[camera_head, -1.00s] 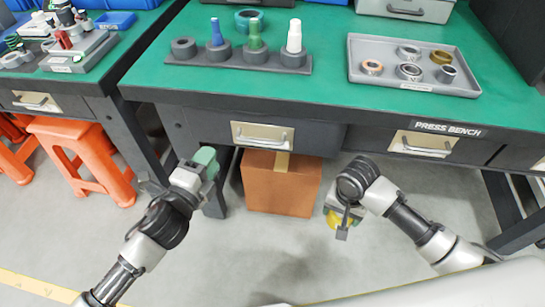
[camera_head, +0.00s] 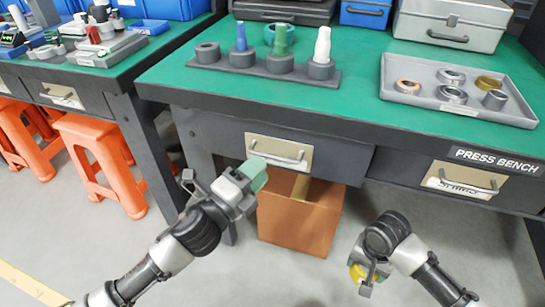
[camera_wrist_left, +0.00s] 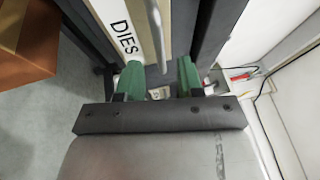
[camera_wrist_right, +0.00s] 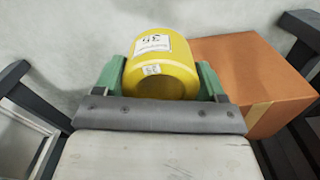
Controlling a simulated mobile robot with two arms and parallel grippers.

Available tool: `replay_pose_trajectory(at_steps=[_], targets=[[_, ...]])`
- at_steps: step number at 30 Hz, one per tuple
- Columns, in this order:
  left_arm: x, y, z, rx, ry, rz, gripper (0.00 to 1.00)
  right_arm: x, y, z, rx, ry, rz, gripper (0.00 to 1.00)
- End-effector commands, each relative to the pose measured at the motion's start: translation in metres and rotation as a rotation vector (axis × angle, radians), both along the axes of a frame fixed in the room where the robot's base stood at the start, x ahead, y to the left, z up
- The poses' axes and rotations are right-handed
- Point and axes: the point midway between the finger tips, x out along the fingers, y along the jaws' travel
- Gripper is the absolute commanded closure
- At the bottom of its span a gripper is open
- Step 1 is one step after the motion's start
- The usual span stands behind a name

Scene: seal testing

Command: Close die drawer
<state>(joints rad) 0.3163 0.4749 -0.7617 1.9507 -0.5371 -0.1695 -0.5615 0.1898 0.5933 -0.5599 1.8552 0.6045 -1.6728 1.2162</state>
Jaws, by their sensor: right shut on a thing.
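The die drawer (camera_head: 225,137) is the left drawer under the press bench, with a pale plate and a bar handle (camera_head: 276,157). Its DIES label (camera_wrist_left: 122,38) shows in the left wrist view. How far it stands out is hard to tell. My left gripper (camera_head: 254,174) is just below and in front of the handle. In the left wrist view its green fingers (camera_wrist_left: 160,78) are apart with nothing gripped between them, close to the drawer front.
A brown box (camera_head: 295,225) stands on the floor under the drawer. A second drawer (camera_head: 410,178) is to the right. On the green top (camera_head: 350,85) are a holder (camera_head: 230,62) with coloured plugs and a grey tray (camera_head: 420,98) of rings. Orange stools (camera_head: 100,165) stand at left.

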Motion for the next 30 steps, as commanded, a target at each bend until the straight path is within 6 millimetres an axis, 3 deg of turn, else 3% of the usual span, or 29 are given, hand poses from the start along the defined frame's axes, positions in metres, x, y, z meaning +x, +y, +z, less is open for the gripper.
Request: replay_pose_trajectory(at_steps=[9,20,27,30], targets=[[0.034,-0.029,0.007,-0.001,-0.001,0.0,0.63,0.0,0.0,-0.006,0.0,-0.001,0.0,0.65],[0.038,-0.033,0.008,0.001,0.001,0.0,0.63,0.0,0.0,-0.006,0.0,-0.001,0.0,0.65],[0.038,-0.033,0.008,0.0,0.001,0.001,0.97,0.0,0.0,-0.006,0.0,-0.001,0.0,0.65],[0.038,-0.033,0.008,0.001,0.002,0.001,1.0,0.0,0.0,-0.006,0.0,-0.001,0.0,0.65]])
